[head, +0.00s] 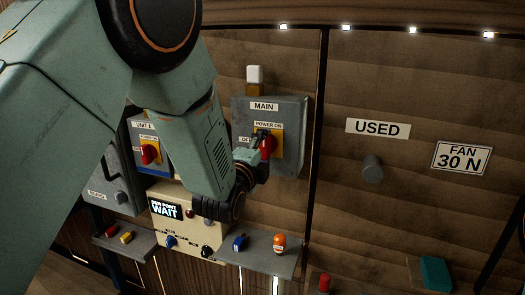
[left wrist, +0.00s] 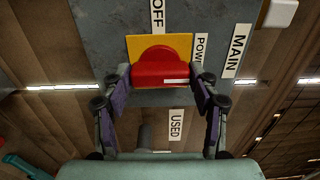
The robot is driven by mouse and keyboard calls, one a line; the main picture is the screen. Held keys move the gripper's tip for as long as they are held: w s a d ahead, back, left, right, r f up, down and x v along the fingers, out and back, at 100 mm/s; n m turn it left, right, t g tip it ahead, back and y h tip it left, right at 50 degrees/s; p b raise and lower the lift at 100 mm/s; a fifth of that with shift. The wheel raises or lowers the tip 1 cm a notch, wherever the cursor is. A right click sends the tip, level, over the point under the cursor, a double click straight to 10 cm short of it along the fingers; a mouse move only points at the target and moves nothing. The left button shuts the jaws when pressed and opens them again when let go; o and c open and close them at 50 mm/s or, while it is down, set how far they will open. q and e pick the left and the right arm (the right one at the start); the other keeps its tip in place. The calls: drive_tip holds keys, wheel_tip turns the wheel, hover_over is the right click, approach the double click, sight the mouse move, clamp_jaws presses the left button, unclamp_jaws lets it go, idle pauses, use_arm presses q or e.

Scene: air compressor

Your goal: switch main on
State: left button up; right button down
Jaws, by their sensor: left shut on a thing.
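The MAIN switch box (head: 291,113) is a grey panel on the wooden wall, with a yellow plate, a red knob (head: 268,148) and labels OFF and POWER ON. My left gripper (head: 261,143) is at the knob and shut on it, partly hiding the plate. In the left wrist view the red knob (left wrist: 160,70) sits between the two fingertips of the left gripper (left wrist: 161,78). A white mark on the knob points right in that view, toward the side with the POWER ON label. The right gripper is not in view.
A UNIT 1 box (head: 150,152) with a red knob is left of my arm. Below is a cream panel (head: 180,220) reading WAIT. A grey shelf (head: 262,261) holds a blue and an orange item. A peg (head: 372,168) stands out under the USED sign (head: 378,128).

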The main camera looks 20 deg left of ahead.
use_arm(q)
drive_tip(key=shift+f, duration=0.1)
drive_tip(key=o, duration=1.1)
drive_tip(key=shift+o, duration=0.2)
drive_tip(key=shift+s, duration=0.1)
drive_tip(key=s, duration=0.8)
drive_tip(key=shift+a, duration=0.1)
drive_tip(key=shift+w, duration=0.15)
drive_tip(key=w, duration=0.8)
drive_tip(key=shift+s, duration=0.1)
